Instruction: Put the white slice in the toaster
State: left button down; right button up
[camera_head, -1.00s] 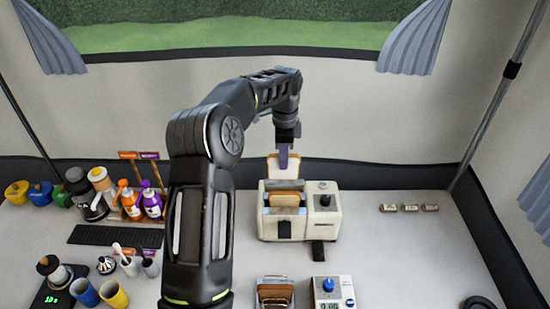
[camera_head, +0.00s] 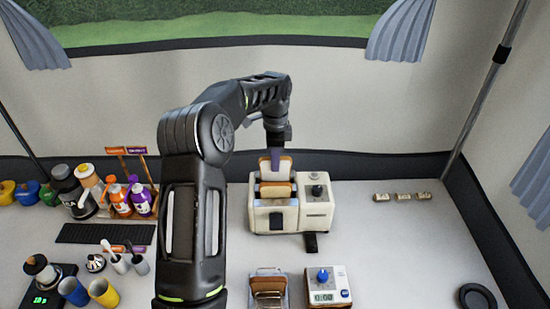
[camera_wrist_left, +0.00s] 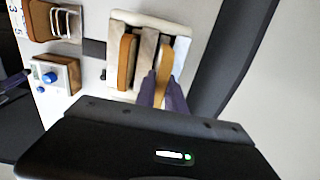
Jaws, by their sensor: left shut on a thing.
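The white and tan toaster (camera_head: 316,212) stands on the counter near the back wall. My left gripper (camera_head: 276,158) is shut on the white slice (camera_head: 268,168), a pale slice with a brown crust, held upright at the toaster's rear slot. Its lower part is hidden behind another slice (camera_head: 275,190) in the front slot. In the left wrist view, my purple fingers (camera_wrist_left: 163,92) grip the held slice (camera_wrist_left: 166,62), which lines up with one slot; the other slice (camera_wrist_left: 126,62) fills the neighbouring slot. How deep the held slice sits I cannot tell. My right gripper is out of view.
A metal rack (camera_head: 268,287) and a white scale with a blue knob (camera_head: 323,290) stand in front of the toaster. Bottles (camera_head: 122,198), a dark mat (camera_head: 105,234) and cups (camera_head: 103,292) are on the left. The counter right of the toaster is mostly clear.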

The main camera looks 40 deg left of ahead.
pick_arm(q)
jog(key=shift+f+b, duration=0.7)
jog(key=shift+f, duration=0.85)
jog(key=c, duration=1.3)
grip_release()
jog(key=shift+o, duration=0.3)
jog(key=shift+o, duration=0.7)
jog(key=shift+r+p, duration=1.95)
jog(key=shift+r, duration=1.6)
